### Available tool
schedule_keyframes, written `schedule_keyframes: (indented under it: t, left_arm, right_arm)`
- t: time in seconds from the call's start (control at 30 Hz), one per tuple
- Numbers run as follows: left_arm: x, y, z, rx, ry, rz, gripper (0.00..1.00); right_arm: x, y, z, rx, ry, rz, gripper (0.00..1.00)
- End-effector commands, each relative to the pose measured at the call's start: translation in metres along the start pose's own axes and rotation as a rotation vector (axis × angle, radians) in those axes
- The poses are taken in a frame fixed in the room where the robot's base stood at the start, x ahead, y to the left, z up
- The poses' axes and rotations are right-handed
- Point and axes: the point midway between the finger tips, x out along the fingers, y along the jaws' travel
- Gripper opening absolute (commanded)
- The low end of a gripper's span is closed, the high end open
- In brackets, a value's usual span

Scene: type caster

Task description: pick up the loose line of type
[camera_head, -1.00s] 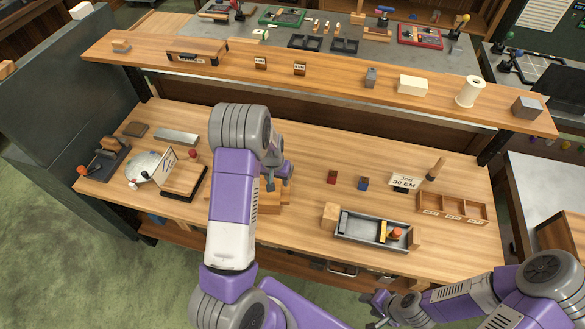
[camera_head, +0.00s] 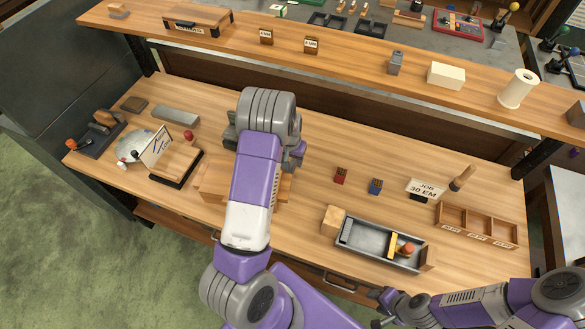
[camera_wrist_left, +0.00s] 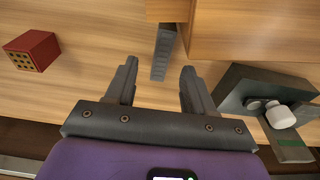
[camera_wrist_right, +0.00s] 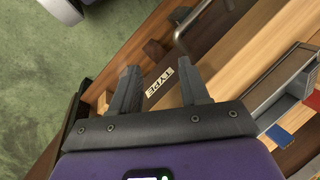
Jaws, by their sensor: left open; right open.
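A narrow grey strip (camera_wrist_left: 164,45), which looks like the loose line of type, lies beside a wooden block (camera_wrist_left: 250,30) in the left wrist view. My left gripper (camera_wrist_left: 159,68) is open, with the strip's near end between and just beyond its fingertips; I see no contact. In the head view my left gripper (camera_head: 297,154) is over the bench near the wooden block (camera_head: 212,183), and my arm hides the strip. My right gripper (camera_head: 380,307) is open and empty at the bench's front edge. The right wrist view shows it (camera_wrist_right: 158,82) before a drawer labelled TYPE (camera_wrist_right: 160,83).
A red block (camera_head: 341,176) and a blue block (camera_head: 376,186) stand right of my left gripper. A metal tray (camera_head: 380,244) with a yellow piece lies nearer the front. A dark fixture (camera_wrist_left: 262,100) is close to my left gripper's right finger. A raised shelf (camera_head: 350,65) runs behind.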

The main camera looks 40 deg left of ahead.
Motion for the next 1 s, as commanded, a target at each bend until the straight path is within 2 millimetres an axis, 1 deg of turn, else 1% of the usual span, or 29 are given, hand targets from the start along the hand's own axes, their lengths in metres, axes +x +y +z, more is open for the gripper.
schedule_keyframes:
  t: [0.2,0.33,0.43,0.63,0.67,0.9,1.0]
  left_arm:
    - [0.033,-0.003,0.002,-0.001,-0.003,0.000,0.53]
    - [0.049,-0.003,0.001,-0.001,-0.001,0.000,0.53]
    - [0.053,-0.003,0.001,-0.001,0.000,0.000,0.53]
    - [0.053,-0.003,0.000,-0.001,0.001,0.001,0.53]
    - [0.053,-0.003,0.000,-0.001,0.001,0.001,0.50]
    - [0.052,-0.003,0.000,-0.001,0.001,0.001,0.13]
    - [0.052,-0.003,0.000,-0.001,0.001,0.001,0.00]
  right_arm:
    - [0.004,0.002,0.000,0.000,0.001,0.000,0.46]
    - [0.006,0.002,-0.001,0.000,0.001,0.000,0.46]
    - [0.006,0.002,-0.001,0.000,0.001,0.000,0.46]
    - [0.006,0.002,-0.001,0.000,0.000,0.000,0.46]
    - [0.006,0.002,-0.001,0.000,0.000,0.000,0.46]
    - [0.006,0.002,-0.001,0.000,0.001,0.000,0.46]
    - [0.006,0.002,-0.001,0.000,0.001,0.000,0.46]
